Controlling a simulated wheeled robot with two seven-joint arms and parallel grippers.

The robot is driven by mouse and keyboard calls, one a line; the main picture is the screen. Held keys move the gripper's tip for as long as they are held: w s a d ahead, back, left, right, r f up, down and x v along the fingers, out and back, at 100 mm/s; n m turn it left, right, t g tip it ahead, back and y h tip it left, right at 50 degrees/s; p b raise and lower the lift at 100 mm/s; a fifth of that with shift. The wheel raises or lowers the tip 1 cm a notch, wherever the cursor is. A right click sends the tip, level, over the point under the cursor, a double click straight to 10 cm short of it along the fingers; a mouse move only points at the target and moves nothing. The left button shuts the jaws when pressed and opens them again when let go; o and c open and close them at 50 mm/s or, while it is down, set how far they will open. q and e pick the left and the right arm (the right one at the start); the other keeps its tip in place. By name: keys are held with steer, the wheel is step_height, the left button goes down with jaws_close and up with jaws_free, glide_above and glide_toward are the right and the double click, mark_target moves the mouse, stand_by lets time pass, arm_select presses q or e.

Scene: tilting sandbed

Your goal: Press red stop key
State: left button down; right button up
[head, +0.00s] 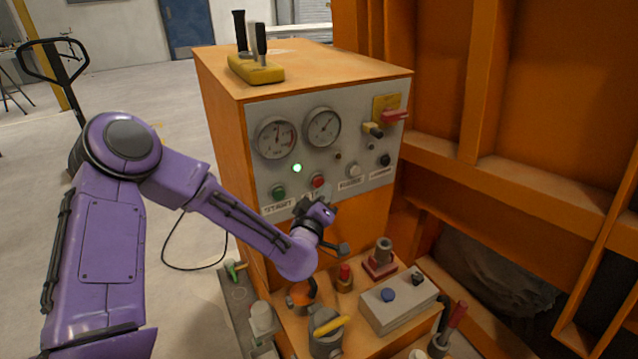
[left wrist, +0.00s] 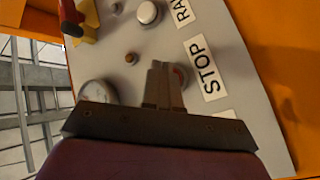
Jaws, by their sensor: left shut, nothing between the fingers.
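The red stop key (head: 317,181) is a round button on the grey control panel (head: 342,135), above its label, which the left gripper partly covers. My left gripper (head: 319,203) is in front of the panel, just below the red key in the head view. In the left wrist view the left gripper's fingers (left wrist: 163,72) are shut with nothing between them and point at the panel. The red key (left wrist: 181,77) shows partly behind them, beside the STOP label (left wrist: 203,67). Whether the fingertips touch the panel or key I cannot tell. My right gripper is not in view.
A green start key (head: 279,192) is left of the red key, and a lit lamp (head: 297,168) is above. Two gauges (head: 275,138), knobs and a red-handled switch (head: 393,116) share the panel. A cluttered orange ledge (head: 375,345) with a grey button box (head: 398,303) lies below.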

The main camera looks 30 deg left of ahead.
arm_select(q)
steer(key=shift+w+a, duration=0.15)
steer(key=shift+a, duration=0.15)
steer(key=shift+w+a, duration=0.25)
steer(key=shift+a, duration=0.15)
stand_by(0.9)
steer(key=shift+s+d, duration=0.45)
steer(key=shift+d, duration=0.35)
steer(key=shift+s+d+b, duration=0.3)
steer(key=shift+s+d, duration=0.15)
steer(key=shift+d, duration=0.25)
steer(key=shift+s+d+b, duration=0.25)
steer(key=shift+s+d, duration=0.15)
steer(key=shift+d, duration=0.35)
steer(key=shift+s+d+b, duration=0.3)
steer(key=shift+s+d, duration=0.15)
steer(key=shift+d, duration=0.25)
steer(key=shift+a, duration=0.1)
